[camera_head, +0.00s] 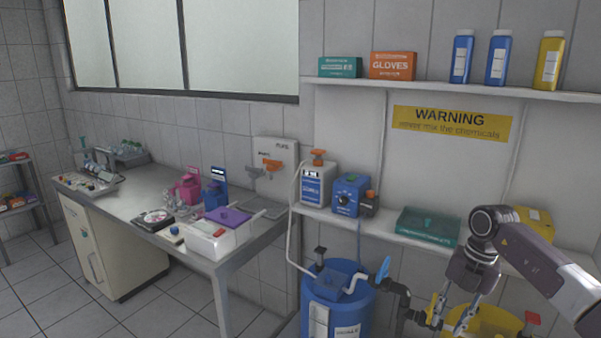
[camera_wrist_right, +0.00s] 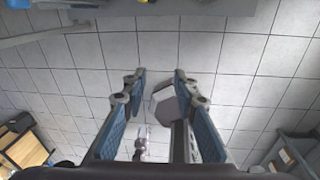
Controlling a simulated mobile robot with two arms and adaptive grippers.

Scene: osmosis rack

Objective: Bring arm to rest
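My right arm comes in from the right in the head view. Its gripper (camera_head: 452,316) points down in front of the lower shelf, over or near the yellow barrel (camera_head: 495,322). In the right wrist view the two fingers (camera_wrist_right: 159,77) stand apart with floor tiles showing between them, and nothing is held. A grey, rounded part shows beside the right finger; I cannot tell what it is. My left arm and gripper are not in view.
A blue barrel (camera_head: 337,308) with a pipe and blue valve handle (camera_head: 383,269) stands left of the gripper. The lower shelf holds a teal box (camera_head: 428,227) and a blue pump (camera_head: 350,195). A workbench (camera_head: 130,203) stands left. Floor (camera_head: 165,310) before it is clear.

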